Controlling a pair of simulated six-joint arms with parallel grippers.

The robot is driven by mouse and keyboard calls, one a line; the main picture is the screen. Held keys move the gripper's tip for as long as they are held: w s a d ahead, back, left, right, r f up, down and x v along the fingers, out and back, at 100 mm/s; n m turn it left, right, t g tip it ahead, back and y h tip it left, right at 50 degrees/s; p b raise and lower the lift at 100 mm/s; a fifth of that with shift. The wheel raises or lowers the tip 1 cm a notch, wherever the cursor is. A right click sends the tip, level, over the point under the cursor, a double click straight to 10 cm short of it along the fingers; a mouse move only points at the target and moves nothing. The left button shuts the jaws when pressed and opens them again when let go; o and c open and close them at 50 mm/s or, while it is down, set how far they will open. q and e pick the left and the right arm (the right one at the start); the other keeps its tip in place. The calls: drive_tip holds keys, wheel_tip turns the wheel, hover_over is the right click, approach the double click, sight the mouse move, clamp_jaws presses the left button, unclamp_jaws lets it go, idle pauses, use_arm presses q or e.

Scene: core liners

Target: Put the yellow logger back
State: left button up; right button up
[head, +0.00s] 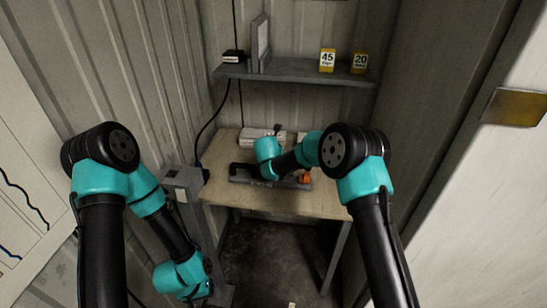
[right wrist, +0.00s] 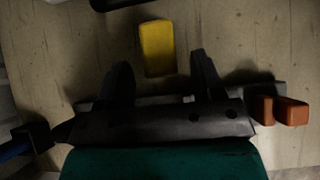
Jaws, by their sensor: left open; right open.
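A yellow block (right wrist: 157,48), which looks like the yellow logger, lies on the table top in the right wrist view. My right gripper (right wrist: 160,68) is open above the table, with one finger on each side of the block's near end; I cannot tell whether they touch it. In the head view my right arm hides this block. Two yellow boxes stand on the wall shelf, one marked 45 (head: 327,60) and one marked 20 (head: 359,62). My left gripper (head: 205,289) is low at the left of the table, open and apart from these things.
The pale table (head: 322,202) carries a long dark grey holder (head: 238,179) under my right wrist. Orange pieces (right wrist: 291,112) are at its right end. A white item (head: 258,135) lies at the table's back. A grey box (head: 184,184) stands left of the table, and the grey shelf (head: 300,75) hangs above.

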drive_tip(key=v, duration=0.8)
use_arm(q)
drive_tip(key=o, duration=0.5)
drive_tip(key=shift+o, duration=0.2)
use_arm(e)
drive_tip(key=shift+d, duration=0.1)
